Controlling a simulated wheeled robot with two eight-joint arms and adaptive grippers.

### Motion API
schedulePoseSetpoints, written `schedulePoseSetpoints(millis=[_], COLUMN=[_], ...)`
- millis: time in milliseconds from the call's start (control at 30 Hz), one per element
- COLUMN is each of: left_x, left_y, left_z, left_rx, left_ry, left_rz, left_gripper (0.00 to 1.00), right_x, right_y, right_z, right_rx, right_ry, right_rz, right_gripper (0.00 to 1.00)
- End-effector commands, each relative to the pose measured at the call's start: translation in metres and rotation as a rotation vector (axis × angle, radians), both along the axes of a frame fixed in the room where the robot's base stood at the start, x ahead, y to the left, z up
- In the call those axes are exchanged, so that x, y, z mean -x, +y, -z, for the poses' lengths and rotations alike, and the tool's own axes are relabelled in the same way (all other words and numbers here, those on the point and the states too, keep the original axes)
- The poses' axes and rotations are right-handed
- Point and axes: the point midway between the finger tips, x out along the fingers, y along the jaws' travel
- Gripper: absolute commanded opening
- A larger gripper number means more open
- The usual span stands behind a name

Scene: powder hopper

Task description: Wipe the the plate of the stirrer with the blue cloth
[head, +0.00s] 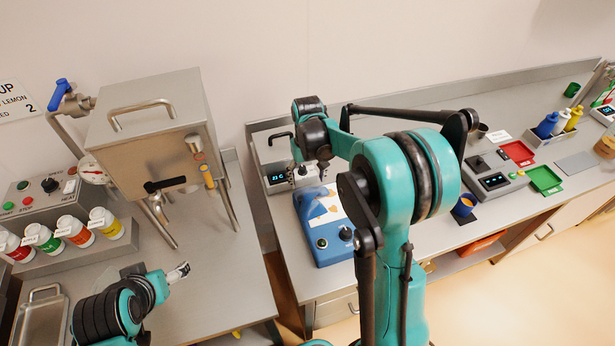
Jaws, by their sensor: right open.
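The stirrer (333,249) is a blue unit with knobs on its front, standing on the right bench. Its pale plate (336,213) shows yellow-orange marks. A blue patch (309,203) at the plate's left looks like the blue cloth, but I cannot tell its edges from the stirrer. My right gripper (305,178) points down above the far left of the plate, open; whether it touches the cloth is unclear. My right arm hides part of the stirrer's right side. My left gripper (179,272) is over the left bench, small in view; its jaw state is unclear.
A device with a display (277,179) stands just behind the stirrer. A steel hopper (155,130) and labelled jars (75,230) are at left. A balance (494,181), red tray (518,153), green tray (545,180) and blue cup (464,206) are at right. A gap separates the benches.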

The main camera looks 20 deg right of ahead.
Motion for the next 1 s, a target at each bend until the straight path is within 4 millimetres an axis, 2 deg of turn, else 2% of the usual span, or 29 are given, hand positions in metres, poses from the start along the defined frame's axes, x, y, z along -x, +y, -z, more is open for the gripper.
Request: schedulePoseSetpoints(millis=[333,800,1000], left_x=[0.0,0.0,0.0], left_y=[0.0,0.0,0.0], left_z=[0.0028,0.0028,0.0029], left_rx=[0.0,0.0,0.0], left_ry=[0.0,0.0,0.0], left_rz=[0.0,0.0,0.0], left_gripper=[0.76,0.76,0.76], right_x=[0.0001,0.0001,0.0001], right_y=[0.0,0.0,0.0], right_z=[0.0037,0.0037,0.0037], right_rx=[0.0,0.0,0.0], right_ry=[0.0,0.0,0.0], right_rz=[0.0,0.0,0.0], right_gripper=[0.68,0.0,0.0])
